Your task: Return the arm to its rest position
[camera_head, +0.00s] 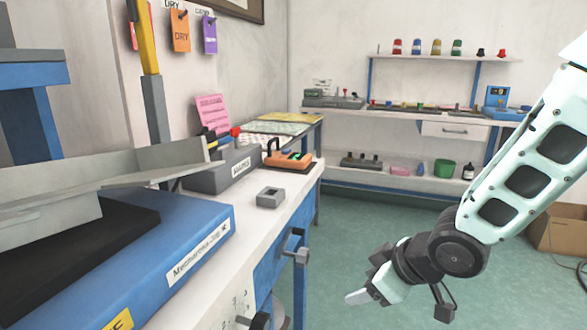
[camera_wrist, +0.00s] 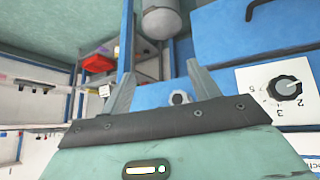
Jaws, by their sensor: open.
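My gripper (camera_head: 372,290) hangs low over the green floor, to the right of the blue-sided bench, at the end of my pale arm. In the wrist view my gripper (camera_wrist: 152,85) shows two grey fingers spread apart with nothing between them. The fingers are clear of the bench in the head view. Behind them the wrist view shows blue panels, a grey cylinder (camera_wrist: 161,20) and a white dial plate with a black knob (camera_wrist: 284,88).
The bench (camera_head: 300,190) fills the left, with a clamp-like handle (camera_head: 297,246) jutting from its side. A small grey block (camera_head: 270,197) lies on its top. A cardboard box (camera_head: 560,230) stands at the right. Shelves line the back wall. Open floor (camera_head: 360,230) lies between.

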